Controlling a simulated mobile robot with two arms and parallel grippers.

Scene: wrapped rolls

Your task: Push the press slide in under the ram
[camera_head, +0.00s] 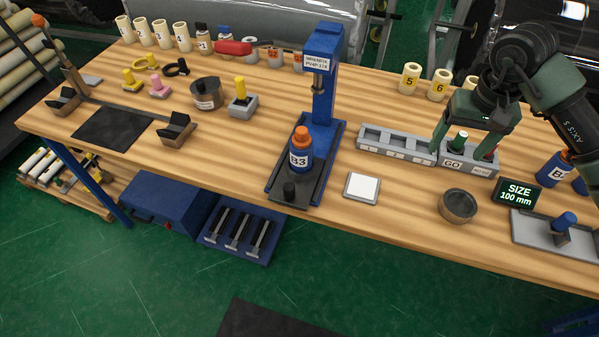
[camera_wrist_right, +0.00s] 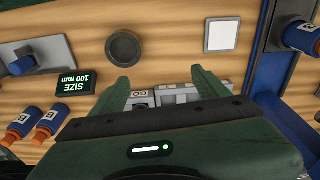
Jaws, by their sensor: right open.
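The blue press (camera_head: 325,85) stands mid-table, its ram (camera_head: 317,88) hanging from the head. The slide (camera_head: 308,187) lies on the press base at the front. An orange-capped blue bottle marked B3 (camera_head: 299,155) stands on it, in front of the ram. The press and bottle (camera_wrist_right: 300,37) also show at the right of the right wrist view. My right gripper (camera_head: 466,146) is open above the GO block, well right of the press. Its fingers show apart in the right wrist view (camera_wrist_right: 161,84). My left gripper is out of view.
The grey GO block (camera_head: 453,164) holds a green-topped and a red piece. A white pad (camera_head: 362,187), a round dark dish (camera_head: 458,205) and the SIZE 100 mm sign (camera_head: 518,192) stand nearby. A grey tray (camera_head: 395,145) lies between press and GO block.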

